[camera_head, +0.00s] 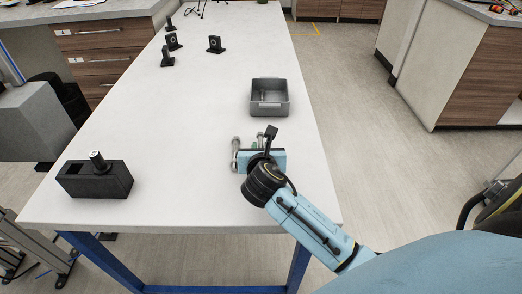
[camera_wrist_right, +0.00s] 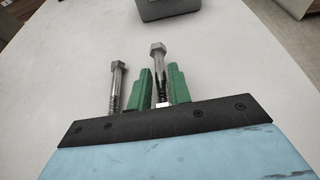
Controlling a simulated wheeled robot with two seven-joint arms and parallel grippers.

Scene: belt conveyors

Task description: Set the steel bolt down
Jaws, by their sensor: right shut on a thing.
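My right gripper (camera_head: 255,146) is over the right part of the white table, reaching in from the lower right. In the right wrist view its green fingers (camera_wrist_right: 161,87) are shut on a steel bolt (camera_wrist_right: 159,62), whose hex head points away from the gripper. The held bolt is partly hidden by the wrist in the head view. I cannot tell whether the held bolt touches the table. My left gripper is not in view.
A grey open bin (camera_head: 269,109) stands beyond the gripper, with something small inside. A black box (camera_head: 95,184) with a silver-topped cylinder (camera_head: 98,160) is at front left. Several black stands (camera_head: 215,45) are at the back. The table's middle (camera_head: 175,130) is clear.

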